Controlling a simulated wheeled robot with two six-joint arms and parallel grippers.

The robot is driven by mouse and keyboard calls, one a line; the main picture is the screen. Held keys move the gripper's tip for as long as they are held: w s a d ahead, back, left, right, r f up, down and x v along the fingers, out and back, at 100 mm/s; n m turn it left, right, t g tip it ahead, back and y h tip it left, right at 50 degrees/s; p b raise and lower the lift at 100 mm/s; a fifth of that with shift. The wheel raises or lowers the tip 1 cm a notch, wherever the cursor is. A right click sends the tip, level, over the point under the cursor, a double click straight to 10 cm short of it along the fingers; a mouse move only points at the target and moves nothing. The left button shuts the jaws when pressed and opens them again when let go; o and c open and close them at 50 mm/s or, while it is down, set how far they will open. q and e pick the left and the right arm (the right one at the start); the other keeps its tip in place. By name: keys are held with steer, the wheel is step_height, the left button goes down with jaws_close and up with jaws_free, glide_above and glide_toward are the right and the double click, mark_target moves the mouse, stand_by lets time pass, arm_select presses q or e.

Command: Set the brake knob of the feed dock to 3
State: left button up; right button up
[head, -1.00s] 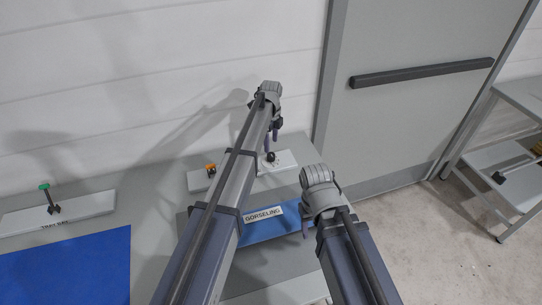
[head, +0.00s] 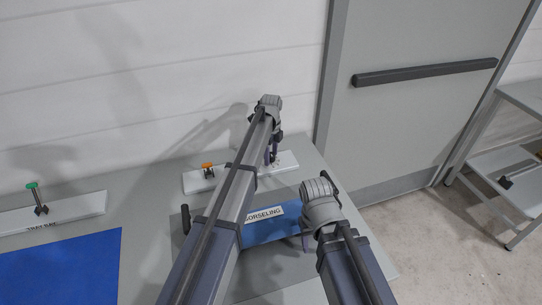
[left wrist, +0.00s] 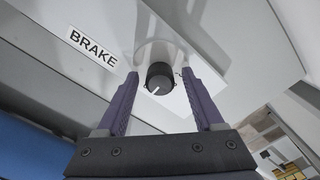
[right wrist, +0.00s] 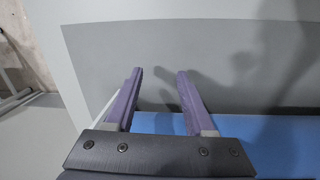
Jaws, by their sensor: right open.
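The brake knob (left wrist: 160,77) is black and round with a white pointer line, which points down and slightly left in the left wrist view. It sits on a white panel (left wrist: 205,57) beside a label reading BRAKE (left wrist: 91,48). Small marks surround it, but I cannot read any numbers. My left gripper (left wrist: 159,78) is open, with one finger on each side of the knob and gaps visible. In the head view my left gripper (head: 271,152) mostly hides the knob. My right gripper (right wrist: 157,75) is open and empty above the blue sheet; it also shows in the head view (head: 306,238).
An orange knob (head: 207,166) stands on the same white strip (head: 195,185). A green-topped lever (head: 36,197) stands on another strip at the left. A blue cloth (head: 60,268) and a GORSELING label (head: 265,214) lie nearer. The wall is close behind.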

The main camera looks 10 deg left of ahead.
arm_select(q)
jaws_close()
stand_by(0.3)
stand_by(0.3)
steer(key=n, duration=0.5)
steer(key=shift+n, duration=0.4)
steer(key=n, duration=1.2)
steer(key=shift+n, duration=0.4)
steer(key=n, duration=0.5)
steer(key=shift+n, duration=0.3)
